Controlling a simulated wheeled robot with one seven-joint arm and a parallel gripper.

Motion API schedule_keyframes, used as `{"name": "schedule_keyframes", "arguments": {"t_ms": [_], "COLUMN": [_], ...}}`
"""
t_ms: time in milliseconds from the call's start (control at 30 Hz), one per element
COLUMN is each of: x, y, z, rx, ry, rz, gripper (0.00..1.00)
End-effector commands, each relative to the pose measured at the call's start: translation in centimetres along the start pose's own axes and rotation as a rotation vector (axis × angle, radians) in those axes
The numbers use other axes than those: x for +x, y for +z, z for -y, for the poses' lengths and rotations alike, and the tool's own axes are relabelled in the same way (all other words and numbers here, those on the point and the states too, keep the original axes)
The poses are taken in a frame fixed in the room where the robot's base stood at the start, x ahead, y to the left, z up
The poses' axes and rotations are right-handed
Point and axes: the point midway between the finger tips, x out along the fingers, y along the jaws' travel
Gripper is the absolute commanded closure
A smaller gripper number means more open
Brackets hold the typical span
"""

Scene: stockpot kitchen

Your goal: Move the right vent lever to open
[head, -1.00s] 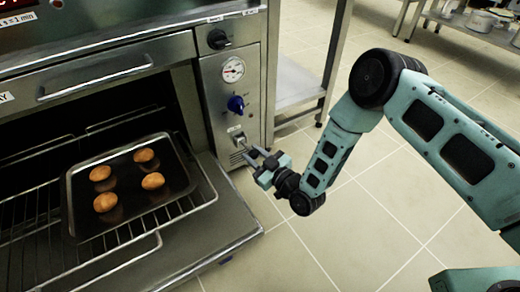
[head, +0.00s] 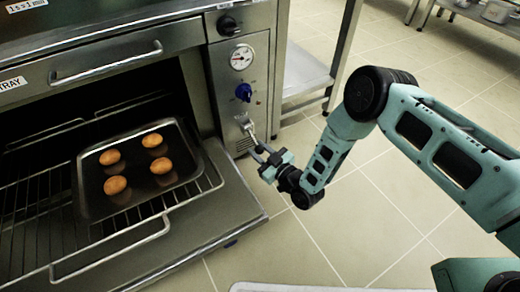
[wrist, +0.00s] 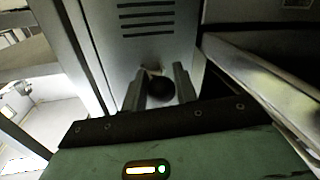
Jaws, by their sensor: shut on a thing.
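The right vent lever (head: 250,129) is a small metal lever low on the oven's control panel, under the blue knob. In the wrist view its dark round end (wrist: 161,89) sits between my two fingers. My gripper (head: 257,151) reaches the panel from the lower right. It also shows in the wrist view (wrist: 161,92), with a finger on each side of the lever end, shut on it. The fingers partly hide the lever in the head view, so its exact angle is hard to tell.
The oven door (head: 222,215) is open below and left of my gripper. A tray (head: 88,203) with several brown buns rests on the wire rack. The blue knob (head: 243,92), gauge (head: 241,57) and black knob (head: 228,26) are above the lever. A steel shelf (head: 305,74) stands right of the oven.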

Motion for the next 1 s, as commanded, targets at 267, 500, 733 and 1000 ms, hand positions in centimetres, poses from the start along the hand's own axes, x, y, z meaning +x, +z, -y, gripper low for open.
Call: {"name": "schedule_keyframes", "arguments": {"t_ms": [267, 500, 733, 1000], "x": [0.08, 0.13, 0.16, 0.03], "y": [0.08, -0.01, -0.08, -0.09], "z": [0.42, 0.45, 0.43, 0.18], "rx": [0.003, 0.003, 0.002, 0.001], "ry": [-0.008, -0.008, -0.008, -0.003], "rz": [0.003, 0.001, -0.001, -0.001], "gripper": [1.00, 1.00, 0.52, 0.52]}}
